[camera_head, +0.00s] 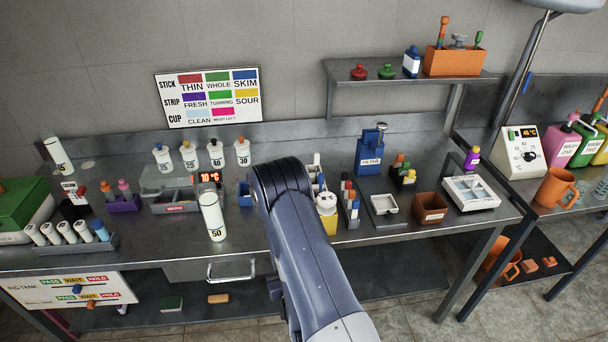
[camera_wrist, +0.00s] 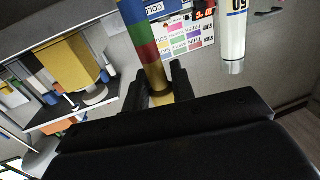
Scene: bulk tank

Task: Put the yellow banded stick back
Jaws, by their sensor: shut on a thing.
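My gripper (camera_wrist: 162,88) shows in the wrist view, with its two dark fingers closed around a stick (camera_wrist: 147,48). The stick is yellow at its lower part, with red, green and blue bands further along it. Its far end runs out of the top of the picture. In the head view my arm hides the gripper and the stick. A grey rack of coloured pieces (camera_head: 350,204) stands on the bench right of my arm. I cannot tell which holder the stick belongs to.
A white cylinder marked 50 (camera_head: 212,216) stands left of my arm; it also shows in the wrist view (camera_wrist: 235,35). A yellow container with a white lid (camera_head: 328,222) stands close on the right. A blue bottle (camera_head: 370,153), white tray (camera_head: 384,206) and brown box (camera_head: 430,208) stand further right.

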